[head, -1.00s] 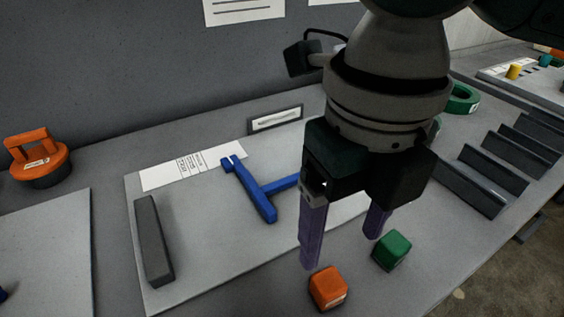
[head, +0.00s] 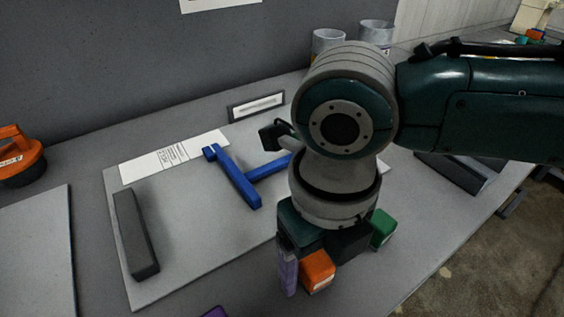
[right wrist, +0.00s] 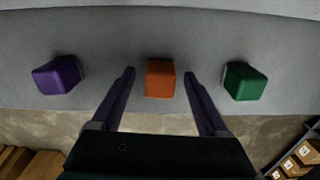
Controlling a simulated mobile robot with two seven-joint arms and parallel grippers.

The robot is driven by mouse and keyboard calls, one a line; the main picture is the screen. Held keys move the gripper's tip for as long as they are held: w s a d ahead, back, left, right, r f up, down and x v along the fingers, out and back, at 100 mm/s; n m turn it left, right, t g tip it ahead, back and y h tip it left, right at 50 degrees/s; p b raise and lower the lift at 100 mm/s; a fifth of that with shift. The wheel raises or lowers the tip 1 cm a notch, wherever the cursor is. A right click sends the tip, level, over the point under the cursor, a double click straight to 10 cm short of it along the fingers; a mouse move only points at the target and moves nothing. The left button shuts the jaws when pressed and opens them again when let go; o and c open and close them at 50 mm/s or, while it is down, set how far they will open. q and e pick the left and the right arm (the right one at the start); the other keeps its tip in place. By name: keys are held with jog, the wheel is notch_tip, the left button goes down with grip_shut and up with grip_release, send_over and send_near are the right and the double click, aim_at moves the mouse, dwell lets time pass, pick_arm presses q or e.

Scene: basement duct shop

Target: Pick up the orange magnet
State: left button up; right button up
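The orange magnet (head: 318,271), a small block, sits near the front edge of the bench. It also shows in the right wrist view (right wrist: 160,80), between the two fingers. My right gripper (right wrist: 159,72) is open and points down at it, with a gap on each side of the block. In the head view one purple finger (head: 288,272) stands just left of the block; the other finger is hidden. Whether the fingertips reach down beside the block is hard to tell. My left gripper is not in view.
A green block (right wrist: 245,81) and a purple block (right wrist: 57,75) flank the orange one, clear of the fingers. Behind lies a board (head: 190,255) with a blue T-shaped piece (head: 236,178) and a dark bar (head: 135,235). An orange-handled round tool (head: 20,160) stands far left.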

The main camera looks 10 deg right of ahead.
grip_shut()
dwell(0.4)
jog(key=shift+r, duration=0.15)
